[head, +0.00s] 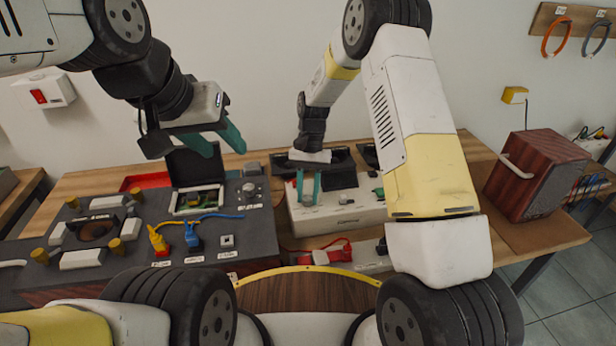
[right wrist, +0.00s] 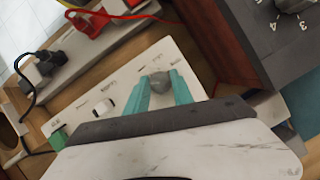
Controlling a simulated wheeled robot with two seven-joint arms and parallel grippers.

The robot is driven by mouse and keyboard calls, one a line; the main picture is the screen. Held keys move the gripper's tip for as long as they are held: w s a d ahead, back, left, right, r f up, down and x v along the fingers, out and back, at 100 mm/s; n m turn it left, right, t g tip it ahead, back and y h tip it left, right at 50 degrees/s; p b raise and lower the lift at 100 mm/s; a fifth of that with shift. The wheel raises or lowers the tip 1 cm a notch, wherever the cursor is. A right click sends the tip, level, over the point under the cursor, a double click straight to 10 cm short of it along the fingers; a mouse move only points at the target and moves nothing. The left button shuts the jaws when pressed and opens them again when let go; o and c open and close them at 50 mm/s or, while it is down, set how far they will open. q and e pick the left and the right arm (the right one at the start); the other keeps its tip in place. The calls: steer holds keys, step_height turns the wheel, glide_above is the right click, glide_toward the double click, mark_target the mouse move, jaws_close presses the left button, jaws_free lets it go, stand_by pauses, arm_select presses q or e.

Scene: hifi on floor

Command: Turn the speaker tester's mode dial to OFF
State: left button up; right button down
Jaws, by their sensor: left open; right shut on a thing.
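The speaker tester is a white box (head: 345,217) on the bench in the head view. Its white panel (right wrist: 125,78) fills the middle of the right wrist view. A grey round dial (right wrist: 160,83) sits on the panel between the teal fingers of my right gripper (right wrist: 160,77), which is shut on it. In the head view my right gripper (head: 308,190) points down at the left part of the box, and its fingers hide the dial. The printed labels are too small to read. My left gripper (head: 222,140) is open and empty above the dark panel at left.
A dark panel (head: 235,240) with blue and yellow plugs and a grey knob (head: 250,190) lies left of the tester. A wooden speaker (head: 535,172) stands at right. A green connector (right wrist: 58,138) and a white switch (right wrist: 103,107) are near my right gripper.

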steer(key=shift+n, duration=0.6)
steer(key=shift+h, duration=0.3)
steer(key=c, duration=1.1)
jaws_free()
steer(key=shift+v, duration=3.95)
